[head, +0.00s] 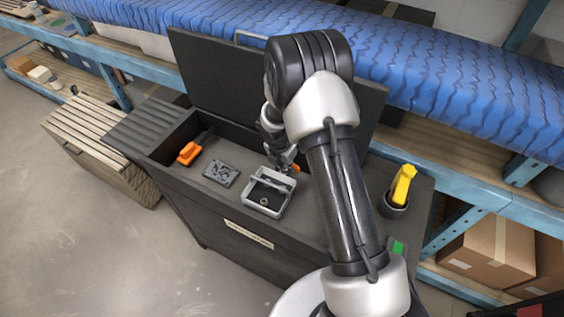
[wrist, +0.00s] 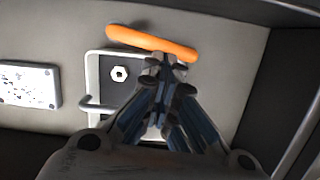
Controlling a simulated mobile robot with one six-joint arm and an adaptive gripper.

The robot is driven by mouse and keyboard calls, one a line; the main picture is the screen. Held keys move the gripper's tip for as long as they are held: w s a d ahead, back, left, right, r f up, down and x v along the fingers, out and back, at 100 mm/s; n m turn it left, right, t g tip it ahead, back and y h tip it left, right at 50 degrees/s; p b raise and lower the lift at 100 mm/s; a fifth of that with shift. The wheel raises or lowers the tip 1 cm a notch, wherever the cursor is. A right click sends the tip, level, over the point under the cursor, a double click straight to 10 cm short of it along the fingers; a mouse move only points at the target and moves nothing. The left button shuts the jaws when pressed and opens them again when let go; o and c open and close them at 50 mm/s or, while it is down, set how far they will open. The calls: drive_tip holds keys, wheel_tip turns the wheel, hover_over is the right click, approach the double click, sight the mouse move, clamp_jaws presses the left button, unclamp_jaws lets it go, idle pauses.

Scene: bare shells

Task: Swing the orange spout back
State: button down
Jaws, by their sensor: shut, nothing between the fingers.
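The orange spout (wrist: 152,42) shows in the wrist view as a long rounded bar. It lies slightly slanted across the far edge of a pale square tray (wrist: 92,72). In the head view only a small orange end of the spout (head: 295,168) shows beside my gripper (head: 283,163); my arm hides the rest. In the wrist view my gripper (wrist: 167,66) is shut and empty. Its fingertips are at the near side of the spout, right of its middle. I cannot tell whether they touch it.
The tray holds a small nut (wrist: 119,74). A grey plate (head: 220,174) and an orange-handled tool (head: 189,152) lie to the left. A yellow-handled thing (head: 402,184) stands in a dark cup (head: 393,207) at right. A raised dark lid (head: 215,75) stands behind.

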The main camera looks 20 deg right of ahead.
drive_tip(key=shift+d, duration=0.25)
drive_tip(key=shift+a, duration=0.1)
idle(0.5)
